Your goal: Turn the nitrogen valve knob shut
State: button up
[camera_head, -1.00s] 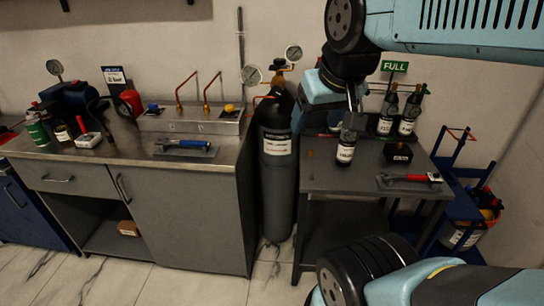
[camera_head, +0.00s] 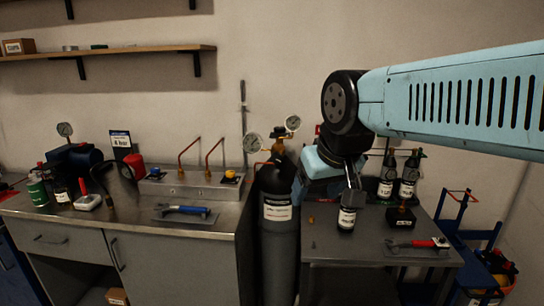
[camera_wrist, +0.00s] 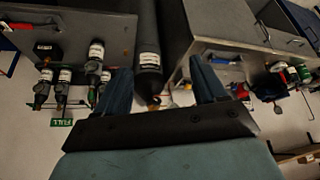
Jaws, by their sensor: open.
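A black gas cylinder (camera_head: 280,240) with a white label stands between the two benches. A brass valve with two round gauges (camera_head: 292,124) sits on its top. A steel panel (camera_head: 195,190) on the left bench has a blue knob (camera_head: 154,172) and a yellow knob (camera_head: 230,174). I cannot read which of these is nitrogen. My gripper (camera_wrist: 161,66) is open and empty in the wrist view, with the cylinder (camera_wrist: 148,50) showing beyond and between its fingers. The brass top (camera_wrist: 154,101) is partly hidden by the gripper. In the head view my arm hangs right of the cylinder.
The right table (camera_head: 340,245) holds small dark bottles (camera_head: 408,175), a black box (camera_head: 400,217) and a red-handled tool (camera_head: 420,243). A blue cart (camera_head: 465,235) stands at the right. A shelf (camera_head: 110,50) hangs above.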

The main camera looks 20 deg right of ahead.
aim_at(279, 130)
jog(key=k, duration=0.65)
jog(key=u, duration=0.15)
jog(key=i, duration=1.5)
jog(key=z, duration=0.55)
